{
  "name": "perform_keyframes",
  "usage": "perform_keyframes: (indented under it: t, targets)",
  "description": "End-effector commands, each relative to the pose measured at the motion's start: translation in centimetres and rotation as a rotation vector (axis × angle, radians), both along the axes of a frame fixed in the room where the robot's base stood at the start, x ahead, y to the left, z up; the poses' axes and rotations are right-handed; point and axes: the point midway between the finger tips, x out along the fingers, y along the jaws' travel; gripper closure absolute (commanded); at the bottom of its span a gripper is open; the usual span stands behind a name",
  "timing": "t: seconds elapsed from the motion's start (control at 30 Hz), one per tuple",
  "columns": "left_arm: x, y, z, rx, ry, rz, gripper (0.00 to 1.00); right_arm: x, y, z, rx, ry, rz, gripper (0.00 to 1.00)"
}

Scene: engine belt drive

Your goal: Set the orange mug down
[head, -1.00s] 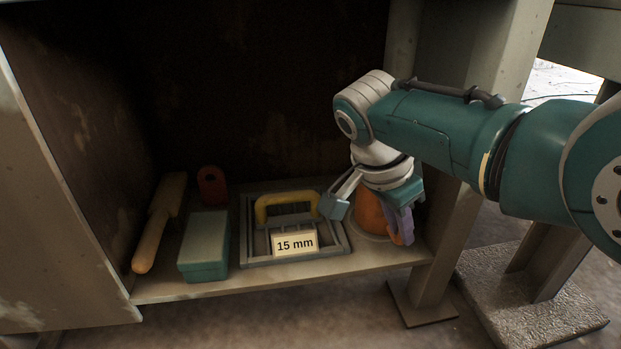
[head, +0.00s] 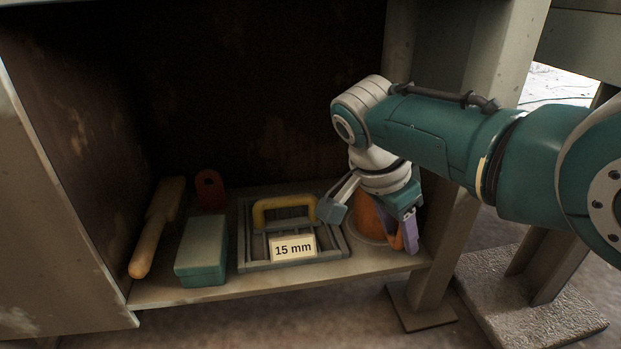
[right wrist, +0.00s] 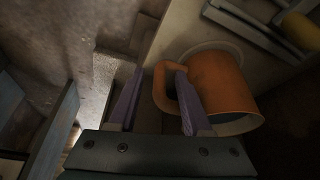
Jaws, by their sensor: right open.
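The orange mug (head: 367,222) stands upright on the right end of the low shelf, partly hidden behind my right wrist. In the right wrist view the mug (right wrist: 222,88) shows with its handle toward my gripper. My right gripper (right wrist: 158,75) is open, with its purple fingers on either side of the handle; one finger appears to pass through the handle loop. Whether a finger touches the handle I cannot tell. In the head view the right gripper (head: 405,236) is at the mug's right side. My left gripper is not in view.
Left of the mug, a grey tray (head: 343,259) has a yellow handle (head: 262,214) and a "15 mm" label (head: 293,248). Farther left are a green box (head: 202,250), a red part (head: 210,188) and a wooden-handled tool (head: 150,240). A post (head: 445,250) stands right of the shelf.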

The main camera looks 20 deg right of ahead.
Motion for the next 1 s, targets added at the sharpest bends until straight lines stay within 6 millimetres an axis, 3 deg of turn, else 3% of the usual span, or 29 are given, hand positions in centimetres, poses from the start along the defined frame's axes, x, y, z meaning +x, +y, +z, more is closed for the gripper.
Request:
perform_keyframes:
  t: [0.5, 0.67, 0.83, 1.0]
  targets:
    - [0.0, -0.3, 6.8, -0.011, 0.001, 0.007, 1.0, -0.2, 2.6, 6.9, 0.001, 0.0, 0.002, 0.51]
    - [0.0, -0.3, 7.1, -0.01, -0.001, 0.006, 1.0, -1.2, 3.4, 6.2, 0.021, 0.02, 0.082, 0.51]
    - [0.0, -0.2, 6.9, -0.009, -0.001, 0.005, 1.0, -5.5, 4.9, 3.6, 0.086, 0.078, 0.412, 0.51]
    - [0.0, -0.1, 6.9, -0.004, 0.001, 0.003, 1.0, -11.6, 6.7, 3.6, 0.124, 0.114, 0.848, 0.51]
